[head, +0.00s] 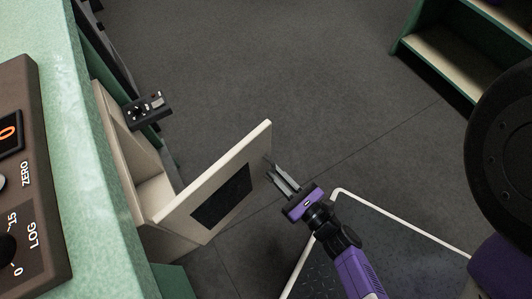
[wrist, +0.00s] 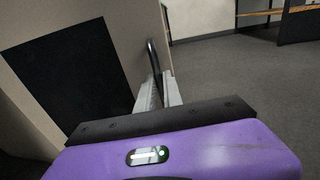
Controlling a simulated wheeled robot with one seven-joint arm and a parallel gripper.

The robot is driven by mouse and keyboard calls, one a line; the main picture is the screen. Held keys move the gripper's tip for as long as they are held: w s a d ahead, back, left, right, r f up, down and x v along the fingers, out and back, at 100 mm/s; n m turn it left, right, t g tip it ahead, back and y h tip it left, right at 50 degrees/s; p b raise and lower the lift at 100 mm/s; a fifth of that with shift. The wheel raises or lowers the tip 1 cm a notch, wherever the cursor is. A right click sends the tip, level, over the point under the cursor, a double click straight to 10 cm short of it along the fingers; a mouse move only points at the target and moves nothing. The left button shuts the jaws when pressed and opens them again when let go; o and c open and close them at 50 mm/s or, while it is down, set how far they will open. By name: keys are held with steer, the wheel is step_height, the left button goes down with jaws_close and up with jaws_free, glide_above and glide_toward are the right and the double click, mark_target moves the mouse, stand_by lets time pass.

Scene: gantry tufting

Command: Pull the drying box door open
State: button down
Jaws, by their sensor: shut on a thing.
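The drying box (head: 116,119) is a cream cabinet set below the green bench at the left of the head view. Its door (head: 256,143) is a cream panel with a dark window (head: 223,196), standing swung out from the box with a gap into the inside. The door also fills the left of the wrist view (wrist: 120,42). My gripper (head: 278,174) is at the door's free edge, its fingers shut on the dark curved door handle (wrist: 153,59). In the head view the handle is mostly hidden by the fingers.
A small black device (head: 146,110) juts out by the top of the box. A brown control panel (head: 30,175) is on the green bench (head: 72,130). A green shelf (head: 450,65) stands at upper right. A dark white-edged platform (head: 385,240) lies below my arm. The floor beyond the door is clear.

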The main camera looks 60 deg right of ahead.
steer(key=shift+y, duration=0.3)
steer(key=shift+s+a, duration=0.7)
steer(key=shift+s, duration=0.2)
steer(key=shift+s+a, duration=0.7)
steer(key=shift+s, duration=0.2)
steer(key=c, duration=1.5)
jaws_free()
steer(key=shift+d, duration=0.1)
steer(key=shift+s, duration=0.1)
steer(key=p+v, duration=0.1)
steer(key=v, duration=0.6)
steer(key=shift+s+a+f, duration=0.1)
steer(key=shift+s+a, duration=0.15)
steer(key=shift+s, duration=0.05)
